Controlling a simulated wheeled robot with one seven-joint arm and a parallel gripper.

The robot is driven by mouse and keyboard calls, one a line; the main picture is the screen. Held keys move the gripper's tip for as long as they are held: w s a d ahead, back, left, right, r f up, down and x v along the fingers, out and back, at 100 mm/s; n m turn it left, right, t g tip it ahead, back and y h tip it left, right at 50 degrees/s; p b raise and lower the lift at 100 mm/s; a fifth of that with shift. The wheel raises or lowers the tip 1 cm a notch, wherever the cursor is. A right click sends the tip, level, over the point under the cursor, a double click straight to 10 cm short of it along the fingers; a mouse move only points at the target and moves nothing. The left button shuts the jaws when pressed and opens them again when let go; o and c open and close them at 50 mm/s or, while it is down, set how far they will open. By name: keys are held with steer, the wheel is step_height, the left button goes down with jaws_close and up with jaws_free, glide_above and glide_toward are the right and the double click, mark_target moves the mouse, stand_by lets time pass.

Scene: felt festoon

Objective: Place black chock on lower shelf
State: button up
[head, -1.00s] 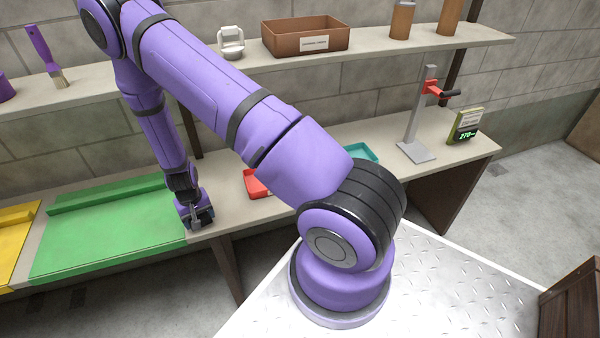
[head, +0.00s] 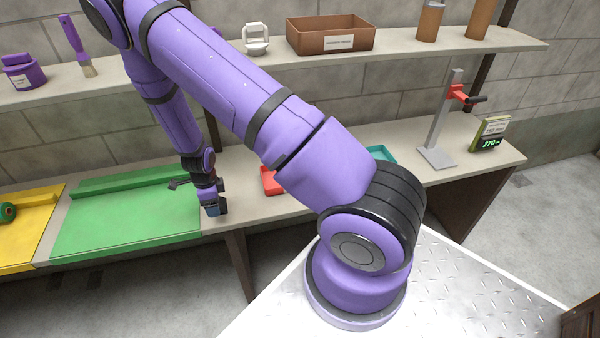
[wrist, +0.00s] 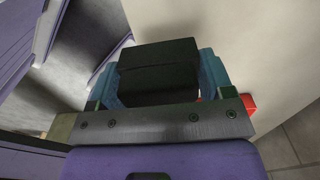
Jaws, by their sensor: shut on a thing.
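My gripper (head: 214,208) is low over the front part of the bench top, just right of the green mat. In the wrist view its two bluish fingers (wrist: 160,78) are shut on the black chock (wrist: 158,62), a dark block with a stepped top. The chock is hard to make out in the head view. A pale shelf (head: 190,68) runs along the wall above the bench (head: 300,205). It is the only wall shelf in view, and I cannot tell whether another is above it.
The shelf holds a purple tub (head: 24,76), a brush (head: 76,45), a white-handled item (head: 256,40), a brown bin (head: 330,36) and brown cylinders. The bench has a green mat (head: 125,220), yellow mat (head: 30,235), red tray (head: 270,182), teal tray (head: 381,154) and metal stand (head: 440,135).

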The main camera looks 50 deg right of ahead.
glide_above(240, 185)
steer(key=shift+s+a+f, duration=0.15)
steer(key=shift+f, duration=0.55)
steer(key=shift+d+f, duration=0.2)
steer(key=shift+f, duration=1.55)
steer(key=shift+f, duration=0.15)
steer(key=o, duration=1)
steer(key=shift+r, duration=3.9)
